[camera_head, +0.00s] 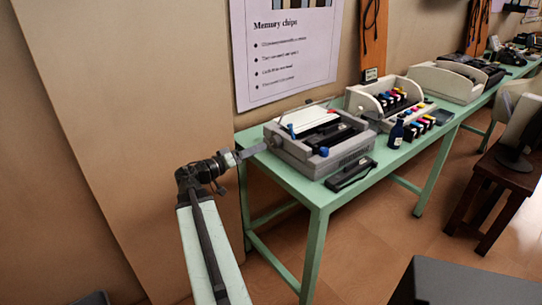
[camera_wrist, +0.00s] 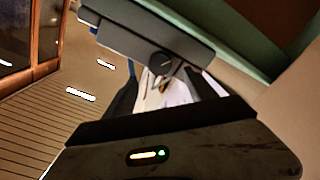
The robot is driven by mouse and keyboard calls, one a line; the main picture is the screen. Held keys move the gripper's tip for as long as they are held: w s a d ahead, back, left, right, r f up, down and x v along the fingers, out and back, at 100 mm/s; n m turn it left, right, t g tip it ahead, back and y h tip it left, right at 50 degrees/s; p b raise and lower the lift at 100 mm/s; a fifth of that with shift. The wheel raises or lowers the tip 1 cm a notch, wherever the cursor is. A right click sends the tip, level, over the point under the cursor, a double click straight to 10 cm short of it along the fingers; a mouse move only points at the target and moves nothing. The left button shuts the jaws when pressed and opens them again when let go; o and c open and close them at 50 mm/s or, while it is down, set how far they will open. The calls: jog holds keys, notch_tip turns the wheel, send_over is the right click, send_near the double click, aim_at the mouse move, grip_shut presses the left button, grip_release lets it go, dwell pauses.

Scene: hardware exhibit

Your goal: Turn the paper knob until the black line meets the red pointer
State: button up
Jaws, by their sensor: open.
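A grey printer (camera_head: 318,138) with white paper stands at the near end of the green table. A blue knob (camera_head: 323,152) shows at its front right and a blue lever at its top left. My gripper (camera_head: 252,151) is beside the printer's left side. In the wrist view my gripper (camera_wrist: 168,82) is open, with its dark fingers apart and a round dark knob (camera_wrist: 161,63) on a grey body seen just beyond and between them. I cannot tell whether the fingers touch it. I cannot make out the black line or red pointer.
The green table (camera_head: 318,199) runs to the back right. A black cartridge (camera_head: 350,173) lies in front of the printer. A dark bottle (camera_head: 396,134) and a printer with coloured inks (camera_head: 372,105) stand further right. A wall lies behind, and a brown stool (camera_head: 500,180) stands right.

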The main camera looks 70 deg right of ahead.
aim_at(273, 143)
jog(key=x, duration=0.7)
jog(key=shift+s+d, duration=0.15)
jog(key=shift+d, duration=0.2)
jog(key=c, duration=1.4)
jog(key=shift+n, duration=0.4)
jog(key=n, duration=1.2)
jog(key=shift+f+n, duration=0.1)
jog(key=shift+n, duration=0.2)
